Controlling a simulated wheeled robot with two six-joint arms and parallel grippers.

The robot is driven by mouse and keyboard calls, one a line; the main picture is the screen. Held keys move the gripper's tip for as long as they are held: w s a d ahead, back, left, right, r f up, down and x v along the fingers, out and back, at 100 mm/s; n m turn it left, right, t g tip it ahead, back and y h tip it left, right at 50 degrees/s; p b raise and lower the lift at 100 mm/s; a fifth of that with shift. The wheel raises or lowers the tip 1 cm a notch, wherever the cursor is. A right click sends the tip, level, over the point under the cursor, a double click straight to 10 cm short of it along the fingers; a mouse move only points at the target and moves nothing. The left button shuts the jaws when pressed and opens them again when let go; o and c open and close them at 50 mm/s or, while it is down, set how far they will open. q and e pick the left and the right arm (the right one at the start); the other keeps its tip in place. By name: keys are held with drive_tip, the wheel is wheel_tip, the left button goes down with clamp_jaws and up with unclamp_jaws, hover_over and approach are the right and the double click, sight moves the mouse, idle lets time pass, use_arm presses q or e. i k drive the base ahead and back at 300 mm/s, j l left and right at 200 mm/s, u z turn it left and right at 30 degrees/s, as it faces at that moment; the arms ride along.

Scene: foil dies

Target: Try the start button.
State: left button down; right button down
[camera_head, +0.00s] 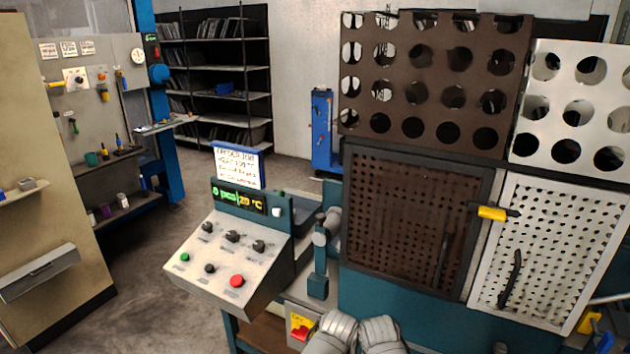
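A sloped grey control panel (215,275) stands left of the machine. A small green button (185,257) is at its left edge. A larger red button (237,281) is at its lower right, and a black knob (209,268) sits between them. A row of black knobs (232,236) runs above. A lit display (239,201) above the panel reads "0 pcs" in green and "20 °C" in yellow. No label on the green button is readable. Grey parts of my arms show at the bottom edge; neither gripper is in view.
A yellow-and-red switch box (301,326) is below the panel. A beige cabinet (45,150) stands left. The floor (150,240) between is clear.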

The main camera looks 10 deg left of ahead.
sight(184, 257)
drive_tip(key=u, duration=1.25)
